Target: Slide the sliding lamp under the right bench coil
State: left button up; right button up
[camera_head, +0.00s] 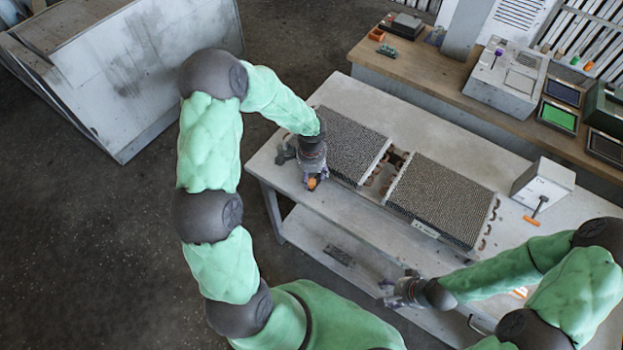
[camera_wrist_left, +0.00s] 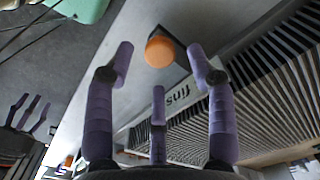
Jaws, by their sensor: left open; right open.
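A small orange round knob on a dark body, which looks like the sliding lamp (camera_head: 311,184), lies at the front edge of the left bench coil (camera_head: 350,143). The left wrist view shows the lamp (camera_wrist_left: 160,52) between my open finger tips, against a plate marked "fins". My left gripper (camera_head: 308,176) is open, right at the lamp; I cannot tell if a finger touches it. The right bench coil (camera_head: 440,198), a dark finned block, lies to the right across a narrow gap. My right gripper (camera_head: 390,291) is open and empty, in front of the table edge.
The pale table (camera_head: 375,93) has free room along its front and back edges. Copper-coloured bends show in the gap between the coils. A white box (camera_head: 543,186) and an orange-handled tool (camera_head: 537,208) are at the right. A wooden bench (camera_head: 430,72) stands behind.

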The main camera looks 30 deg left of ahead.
pick_arm(q)
jog(key=shift+f, duration=1.3)
jog(key=shift+c, duration=0.3)
grip_shut()
jog(key=shift+d+b, duration=0.3)
jog(key=d+b, duration=0.1)
jog(key=d, duration=0.4)
jog(key=s+d+b, duration=0.1)
jog(key=d+b, duration=0.1)
jog(key=d, duration=0.3)
jog(key=d+b, duration=0.2)
jog(key=d, duration=0.4)
jog(key=shift+s+f, duration=0.15)
jog(key=shift+s, duration=0.05)
jog(key=d+b, duration=0.1)
jog(key=d, duration=0.6)
jog(key=s+d, duration=0.1)
jog(key=d, duration=0.6)
jog(key=d+b, duration=0.1)
jog(key=d, duration=0.6)
jog(key=shift+s+d+b, duration=0.25)
jog(key=shift+s+b, duration=0.05)
jog(key=shift+s, duration=0.05)
jog(key=shift+r, duration=0.2)
